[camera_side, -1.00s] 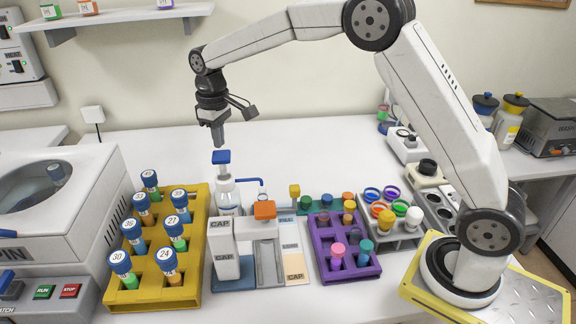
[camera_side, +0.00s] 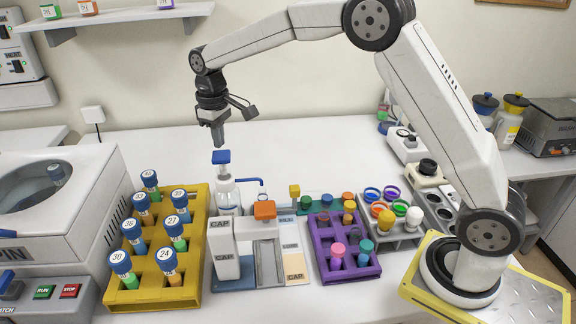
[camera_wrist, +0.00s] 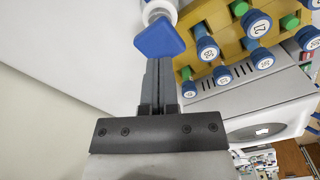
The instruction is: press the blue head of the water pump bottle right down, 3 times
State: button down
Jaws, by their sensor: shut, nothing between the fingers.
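The water pump bottle (camera_side: 227,196) is white and clear and stands upright behind the capper, to the right of the yellow rack. My gripper (camera_side: 218,143) is shut and empty, pointing down just above the blue head.
A yellow rack (camera_side: 190,290) of several blue-capped tubes stands left of the bottle. The white capper (camera_side: 225,268) with an orange part is in front. A purple rack (camera_side: 318,258) stands to the right. The table behind the bottle is clear.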

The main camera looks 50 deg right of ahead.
aim_at(221, 154)
jog(key=shift+f, duration=0.25)
jog(key=shift+f, duration=2.1)
jog(key=shift+r, duration=2.35)
jog(key=shift+f, duration=0.2)
jog(key=shift+f, duration=2.15)
jog(key=shift+r, duration=2.4)
jog(key=shift+f, duration=0.2)
